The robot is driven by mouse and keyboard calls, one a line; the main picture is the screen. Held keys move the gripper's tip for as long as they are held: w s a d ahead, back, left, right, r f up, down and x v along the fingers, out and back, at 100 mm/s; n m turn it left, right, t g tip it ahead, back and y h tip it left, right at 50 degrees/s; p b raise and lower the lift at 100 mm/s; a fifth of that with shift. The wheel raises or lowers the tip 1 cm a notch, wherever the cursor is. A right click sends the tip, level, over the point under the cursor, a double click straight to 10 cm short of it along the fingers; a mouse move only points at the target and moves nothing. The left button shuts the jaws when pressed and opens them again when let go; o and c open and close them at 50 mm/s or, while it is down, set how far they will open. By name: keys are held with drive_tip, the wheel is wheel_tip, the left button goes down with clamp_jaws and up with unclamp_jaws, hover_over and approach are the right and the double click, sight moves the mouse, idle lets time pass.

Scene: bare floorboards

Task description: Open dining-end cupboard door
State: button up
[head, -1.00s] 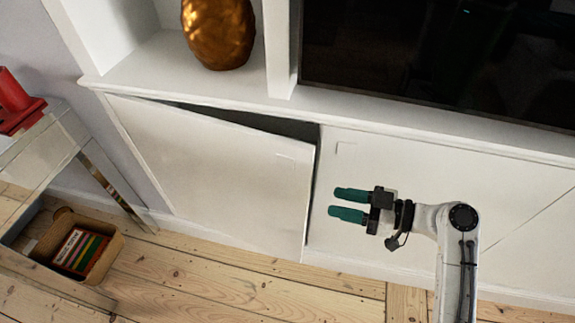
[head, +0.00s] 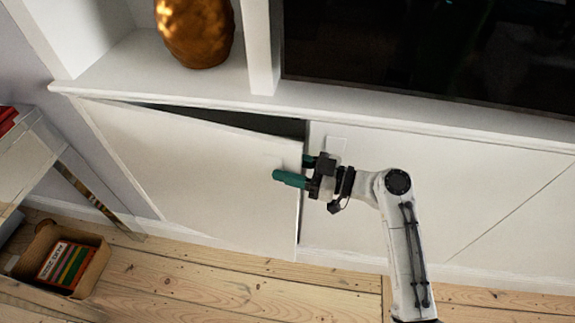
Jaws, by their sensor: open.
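The white cupboard door (head: 200,165) at the left of the low unit stands ajar. Its right edge is swung out, and a dark gap (head: 220,118) shows along its top. My gripper (head: 290,170) is open at that free right edge. One green finger lies in front of the door's face, and the other is partly hidden behind the edge. I cannot tell whether either finger touches the door.
A closed white panel (head: 420,190) is right of the door. A gold vase (head: 196,30) stands on the shelf above, beside a dark screen (head: 430,50). A table (head: 35,150) and a box of books (head: 62,258) are at left. Floorboards (head: 200,285) before the door are clear.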

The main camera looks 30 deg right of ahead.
drive_tip(key=shift+w+a, duration=0.15)
clamp_jaws()
idle(0.4)
